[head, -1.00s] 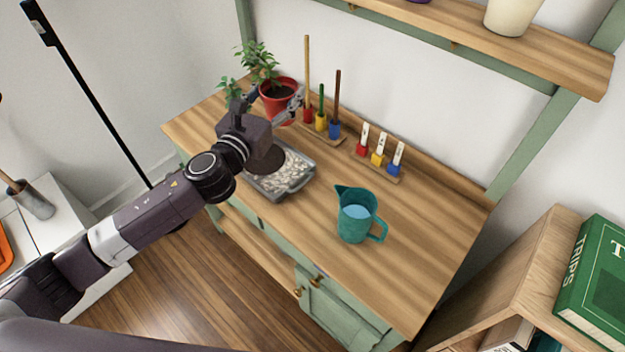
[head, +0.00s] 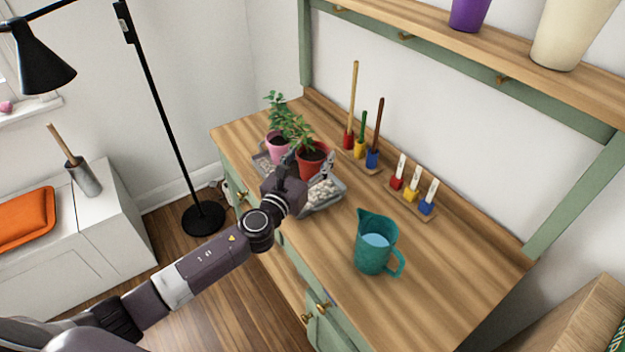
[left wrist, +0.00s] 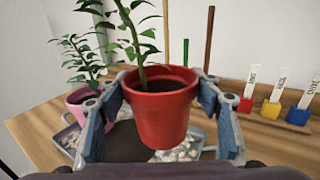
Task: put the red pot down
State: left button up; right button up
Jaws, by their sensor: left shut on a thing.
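The red pot (head: 312,163) holds dark soil and a green leafy plant. My left gripper (head: 307,168) is shut on it, with a finger on either side. In the left wrist view the red pot (left wrist: 160,108) is upright between the two fingers (left wrist: 160,120). It is over the grey tray of white pebbles (head: 335,200), and a dark round shadow shows on the pebbles below and left of it. It looks a little above the pebbles, but its contact with them is hard to see. My right gripper is not in view.
A pink pot (head: 277,146) with a plant stands close left, at the tray's far end. Coloured-base tools (head: 372,158) and white labels on coloured blocks (head: 411,193) stand along the back. A teal jug (head: 374,250) stands in front; bench space around it is clear.

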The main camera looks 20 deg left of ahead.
pick_arm(q)
jog(key=shift+f+b, duration=0.3)
jog(key=shift+f, duration=0.6)
notch_tip(320, 180, down, 4)
jog(key=shift+f+b, duration=0.15)
jog(key=shift+b, duration=1.1)
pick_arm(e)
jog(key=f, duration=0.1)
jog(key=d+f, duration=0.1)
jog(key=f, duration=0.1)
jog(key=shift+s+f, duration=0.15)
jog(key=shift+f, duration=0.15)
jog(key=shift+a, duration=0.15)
pick_arm(q)
jog(key=shift+f, duration=0.15)
jog(key=o, duration=1.5)
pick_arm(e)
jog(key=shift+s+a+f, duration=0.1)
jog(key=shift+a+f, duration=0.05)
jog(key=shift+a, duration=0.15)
